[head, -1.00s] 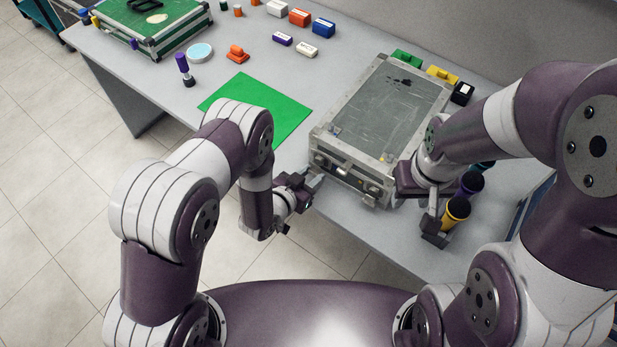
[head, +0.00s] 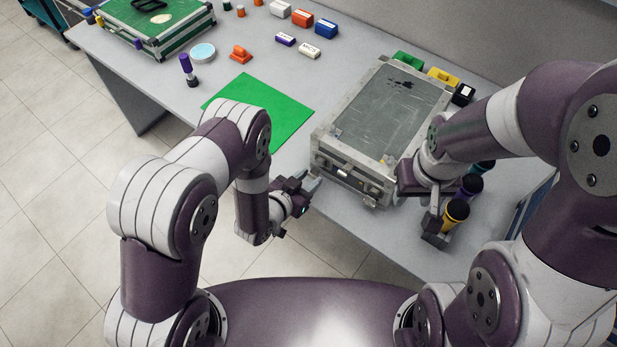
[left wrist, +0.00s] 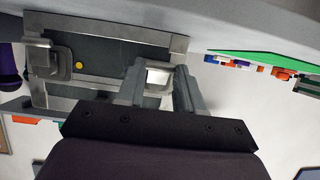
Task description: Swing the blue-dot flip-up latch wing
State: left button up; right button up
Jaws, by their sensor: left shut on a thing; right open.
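The grey metal case (head: 390,110) lies shut on the table, with latches along its front face. In the left wrist view the case front (left wrist: 105,45) appears with a latch wing (left wrist: 158,76) between my left fingers. My left gripper (left wrist: 157,88) is shut on that metal wing; in the head view my left gripper (head: 312,186) is at the case's front left. No blue dot shows; the fingers may hide it. Another latch (left wrist: 42,58) has a yellow dot (left wrist: 79,65) beside it. My right gripper (head: 434,224) is open near the case's front right corner.
Dark cylinders, one with a yellow band (head: 455,214), stand close to my right gripper. A green mat (head: 285,115) lies left of the case. Coloured blocks (head: 303,19) and a green-topped case (head: 150,25) are farther back. The table front left of the case is clear.

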pick_arm(q)
jog(key=shift+s+a+r, duration=0.1)
jog(key=shift+a+r, duration=0.05)
jog(key=shift+r, duration=0.15)
jog(key=shift+s, duration=0.1)
jog(key=shift+c, duration=0.4)
jog(key=shift+s+a+r, duration=0.1)
jog(key=shift+r, duration=0.05)
grip_shut()
jog(key=shift+s+a+r+p, duration=0.1)
jog(key=shift+r+p, duration=0.1)
jog(key=shift+p, duration=0.3)
jog(key=shift+c, duration=0.7)
grip_release()
jog(key=o, duration=0.4)
jog(key=shift+o, duration=0.2)
